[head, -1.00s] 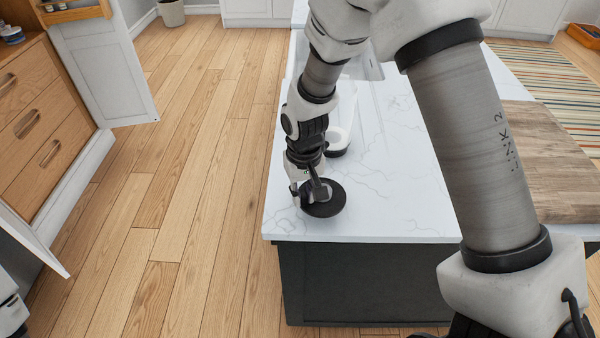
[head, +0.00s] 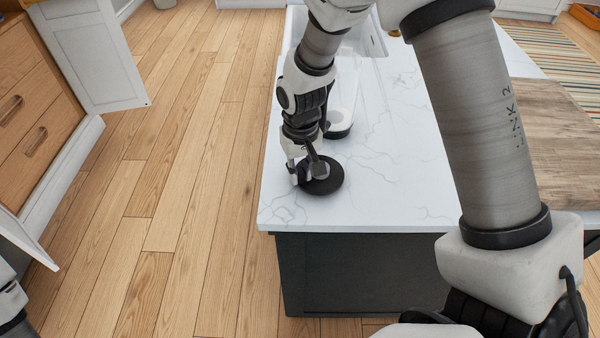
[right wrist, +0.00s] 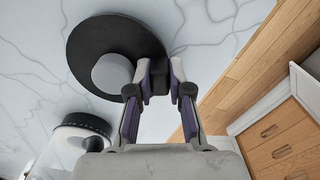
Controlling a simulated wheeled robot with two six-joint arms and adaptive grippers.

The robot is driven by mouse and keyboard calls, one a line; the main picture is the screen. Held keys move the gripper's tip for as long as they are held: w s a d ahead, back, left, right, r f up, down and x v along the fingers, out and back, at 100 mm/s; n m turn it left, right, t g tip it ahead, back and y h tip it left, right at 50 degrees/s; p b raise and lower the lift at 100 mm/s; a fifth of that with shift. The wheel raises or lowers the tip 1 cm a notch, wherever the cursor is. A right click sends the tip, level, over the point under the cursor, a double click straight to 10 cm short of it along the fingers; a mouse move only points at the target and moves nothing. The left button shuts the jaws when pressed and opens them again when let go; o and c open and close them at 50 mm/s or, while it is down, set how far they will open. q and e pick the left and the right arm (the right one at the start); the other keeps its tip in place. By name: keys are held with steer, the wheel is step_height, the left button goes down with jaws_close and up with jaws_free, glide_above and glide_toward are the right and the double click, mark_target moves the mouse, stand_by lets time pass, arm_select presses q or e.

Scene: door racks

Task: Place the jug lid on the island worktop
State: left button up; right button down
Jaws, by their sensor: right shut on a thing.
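The jug lid is a black round disc (head: 325,180) at the near left end of the white marbled island worktop (head: 400,195). In the right wrist view the lid (right wrist: 90,45) shows a pale round knob on its face. My right gripper (head: 308,172) is shut on the lid's edge, with a small dark part between the fingertips (right wrist: 157,82). The lid looks flat and on or very close to the worktop; I cannot tell whether it touches. My left gripper is out of view.
A clear vessel with a dark-rimmed white base (head: 340,122) stands just behind the lid; its base shows in the right wrist view (right wrist: 80,135). A wooden board (head: 555,150) lies at the right. An open cabinet door (head: 95,60) and drawers (head: 30,110) stand left across the floor.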

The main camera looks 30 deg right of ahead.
steer(key=c, duration=1.1)
jaws_free()
steer(key=shift+f, duration=0.15)
step_height(320, 180, up, 12)
steer(key=shift+r+b, duration=0.15)
steer(key=shift+b, duration=0.2)
